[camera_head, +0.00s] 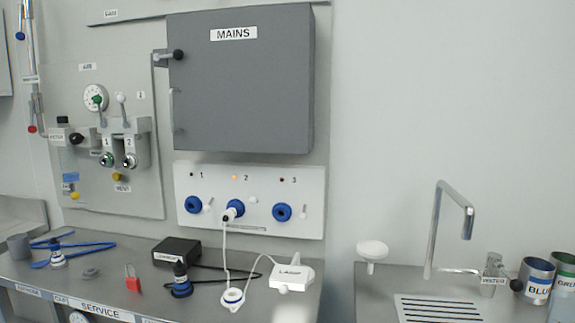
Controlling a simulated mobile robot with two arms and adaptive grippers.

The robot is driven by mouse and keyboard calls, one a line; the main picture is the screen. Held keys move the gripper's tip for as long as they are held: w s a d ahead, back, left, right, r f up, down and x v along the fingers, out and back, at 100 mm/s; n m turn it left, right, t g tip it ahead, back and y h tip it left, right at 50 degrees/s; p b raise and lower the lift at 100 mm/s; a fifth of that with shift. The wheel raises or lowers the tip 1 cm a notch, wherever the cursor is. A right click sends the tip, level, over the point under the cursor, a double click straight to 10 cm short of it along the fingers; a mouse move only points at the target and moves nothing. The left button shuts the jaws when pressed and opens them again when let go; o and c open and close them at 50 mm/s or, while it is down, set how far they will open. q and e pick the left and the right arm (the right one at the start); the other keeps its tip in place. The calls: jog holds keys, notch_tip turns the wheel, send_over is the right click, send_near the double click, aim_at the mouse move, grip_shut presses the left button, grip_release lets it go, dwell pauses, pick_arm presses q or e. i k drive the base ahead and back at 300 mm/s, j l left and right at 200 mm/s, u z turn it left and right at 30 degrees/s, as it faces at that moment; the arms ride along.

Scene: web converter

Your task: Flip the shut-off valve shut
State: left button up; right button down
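No label that I can read says shut-off valve, so I cannot tell which fitting it is. On the left wall, a grey panel (140,190) carries a round gauge (95,97). Below the gauge stand a lever with a green knob (97,101) and a lever with a white knob (121,98), both roughly upright, above ports marked 1 and 2. A black knob (76,139) sits left of them. A vertical pipe (32,60) at the far left has a blue knob (20,36) and a red one (32,129). Neither gripper is in view.
A grey MAINS box (240,90) hangs above a white panel with blue sockets (250,200). The service bench (130,275) below holds blue-handled pliers (75,252), a red padlock (132,281), a black box (177,251) and a white LAMP unit (292,276). A sink tap (437,225) stands right.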

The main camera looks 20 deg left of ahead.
aim_at(31, 128)
jog(key=u, duration=2.2)
jog(key=i+j+u, duration=0.3)
jog(key=i, duration=0.75)
jog(key=i+l+u, duration=0.15)
jog(key=i+u, duration=0.15)
jog(key=i, duration=0.75)
